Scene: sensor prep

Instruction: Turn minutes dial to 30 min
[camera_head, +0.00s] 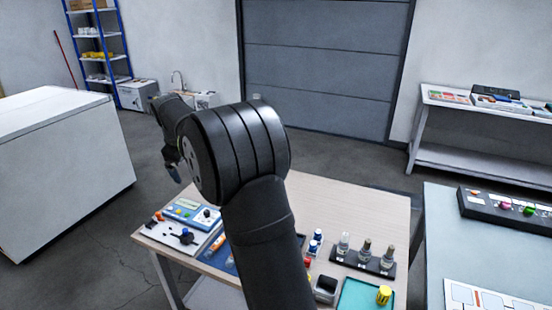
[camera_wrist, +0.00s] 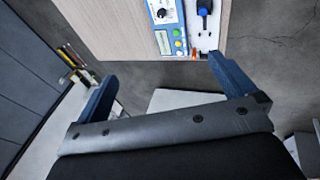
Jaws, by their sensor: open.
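A blue and white device (camera_head: 186,208) lies at the left end of the wooden table. It bears a black dial knob (camera_head: 207,213) on a round white scale. In the wrist view the dial (camera_wrist: 162,14) shows at the top edge, with colored buttons below it on the device (camera_wrist: 165,42). Its scale marks are too small to read, so I cannot tell its setting. My gripper (camera_wrist: 162,69) is open, with its two blue fingers wide apart and nothing between them. In the head view my gripper (camera_head: 172,168) hangs above and left of the device, apart from it.
A white panel with a blue-topped black lever (camera_head: 187,235) lies beside the device. Small bottles in a black rack (camera_head: 364,260) and a teal tray (camera_head: 352,295) with a yellow piece stand at the table's right. Bare wood lies behind the device.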

